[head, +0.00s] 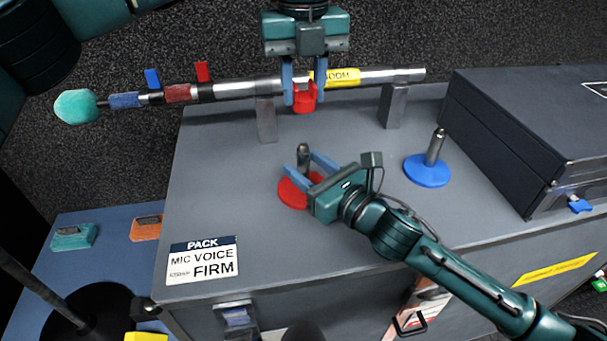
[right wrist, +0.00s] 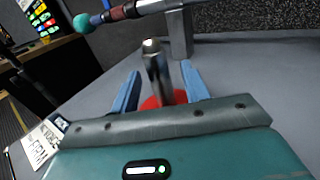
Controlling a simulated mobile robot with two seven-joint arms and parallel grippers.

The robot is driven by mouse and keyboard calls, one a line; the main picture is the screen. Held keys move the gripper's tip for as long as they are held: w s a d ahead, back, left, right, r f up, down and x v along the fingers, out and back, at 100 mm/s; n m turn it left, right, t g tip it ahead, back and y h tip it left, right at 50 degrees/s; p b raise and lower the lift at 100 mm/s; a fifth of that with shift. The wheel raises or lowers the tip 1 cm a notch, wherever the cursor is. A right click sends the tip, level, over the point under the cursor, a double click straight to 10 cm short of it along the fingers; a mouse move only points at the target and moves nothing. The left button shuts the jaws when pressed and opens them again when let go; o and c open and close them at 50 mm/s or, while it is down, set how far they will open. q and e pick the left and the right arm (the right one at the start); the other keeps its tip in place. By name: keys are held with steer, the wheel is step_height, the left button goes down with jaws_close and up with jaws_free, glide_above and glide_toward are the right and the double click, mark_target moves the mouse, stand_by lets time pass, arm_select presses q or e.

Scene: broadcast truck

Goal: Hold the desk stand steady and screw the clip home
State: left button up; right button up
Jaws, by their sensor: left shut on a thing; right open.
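The red desk stand (head: 290,194) is a round base with a short metal post, standing upright on the grey case top. My right gripper (head: 304,164) is open, its blue fingers on either side of the post. The right wrist view shows the post (right wrist: 155,72) between the open fingers, with a gap on each side; the red base is partly hidden by the gripper. My left gripper (head: 303,98) points down and is shut on the red clip (head: 304,101), above and behind the stand. The clip is apart from the post.
A boom pole (head: 245,88) with a teal foam tip rests on two grey supports behind the clip, close to my left fingers. A blue stand (head: 428,171) with its own post is to the right. A dark case (head: 535,125) fills the right side.

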steer(key=shift+w+a, duration=0.4)
steer(key=shift+w, duration=0.05)
steer(key=shift+c, duration=0.4)
jaws_close()
